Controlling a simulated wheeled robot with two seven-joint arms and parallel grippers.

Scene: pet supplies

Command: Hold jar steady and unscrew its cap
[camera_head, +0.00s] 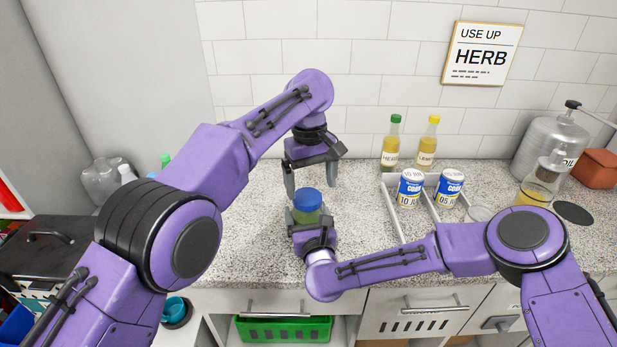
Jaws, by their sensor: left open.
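The jar (307,216) stands upright on the speckled counter, with a yellow-green body and a blue cap (307,199). My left gripper (312,179) points down above the cap, open and empty, its fingers spread and apart from the cap. My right gripper (311,224) is low at the jar's near side, with its fingers around the lower body. The gripper and arm hide the jar's base, so I cannot tell whether those fingers press on it.
A metal canister (548,145) and a glass flask (537,188) stand farther right. The counter behind the jar is clear.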

